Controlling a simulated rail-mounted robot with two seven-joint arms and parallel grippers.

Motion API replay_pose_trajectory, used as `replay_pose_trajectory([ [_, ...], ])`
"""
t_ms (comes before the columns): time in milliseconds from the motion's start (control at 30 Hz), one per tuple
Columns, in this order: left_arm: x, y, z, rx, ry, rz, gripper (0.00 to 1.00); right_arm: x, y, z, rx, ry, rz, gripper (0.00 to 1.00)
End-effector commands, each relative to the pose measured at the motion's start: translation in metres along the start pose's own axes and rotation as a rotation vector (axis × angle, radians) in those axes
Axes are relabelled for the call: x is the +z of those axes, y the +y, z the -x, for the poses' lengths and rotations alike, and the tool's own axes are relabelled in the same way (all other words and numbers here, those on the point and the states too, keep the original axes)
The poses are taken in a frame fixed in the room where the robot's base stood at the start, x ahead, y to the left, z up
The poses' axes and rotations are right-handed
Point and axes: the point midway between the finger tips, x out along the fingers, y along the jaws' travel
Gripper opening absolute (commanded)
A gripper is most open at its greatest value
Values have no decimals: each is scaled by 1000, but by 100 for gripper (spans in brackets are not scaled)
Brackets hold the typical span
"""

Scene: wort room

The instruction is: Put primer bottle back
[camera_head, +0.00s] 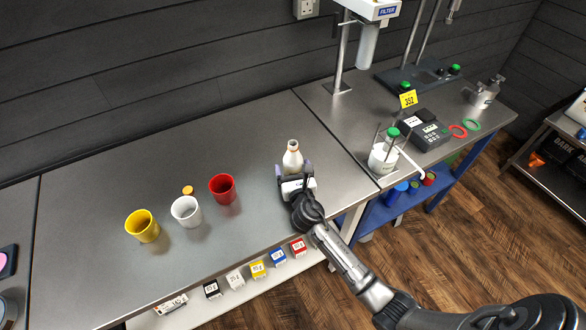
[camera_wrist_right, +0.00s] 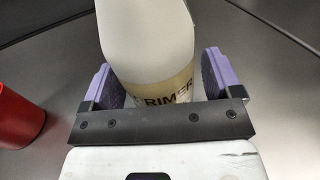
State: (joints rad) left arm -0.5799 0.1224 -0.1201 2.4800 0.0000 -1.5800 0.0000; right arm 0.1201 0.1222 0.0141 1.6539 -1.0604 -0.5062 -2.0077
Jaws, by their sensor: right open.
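The primer bottle (camera_head: 292,157) is a whitish bottle with a tan label, standing upright on the grey metal table near its right end. In the right wrist view the bottle (camera_wrist_right: 150,45) fills the middle, and part of its label reads "RIMER". My right gripper (camera_head: 294,172) is at the bottle from the front. Its purple fingers (camera_wrist_right: 160,80) are open on either side of the bottle, with a small gap at the left finger. The bottle's lower part is hidden by the gripper in the head view. My left gripper is not in view.
Yellow (camera_head: 142,226), white (camera_head: 186,211) and red (camera_head: 222,188) cups stand left of the bottle, with a small orange-capped item (camera_head: 188,191) behind. A filter stand (camera_head: 341,60), a white container (camera_head: 383,158) and a black device (camera_head: 424,130) occupy the right table. The table's back is clear.

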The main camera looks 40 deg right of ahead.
Motion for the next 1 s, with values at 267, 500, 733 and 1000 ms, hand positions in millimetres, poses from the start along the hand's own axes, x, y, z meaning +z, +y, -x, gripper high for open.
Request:
replay_pose_trajectory([
  [267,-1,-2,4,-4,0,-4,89,3,0,28,1,1,0,85],
  [500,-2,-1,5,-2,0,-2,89,2,0,74,1,2,0,85],
  [733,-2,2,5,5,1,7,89,2,0,106,1,1,-1,85],
  [1000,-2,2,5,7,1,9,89,3,0,120,-1,0,0,85],
])
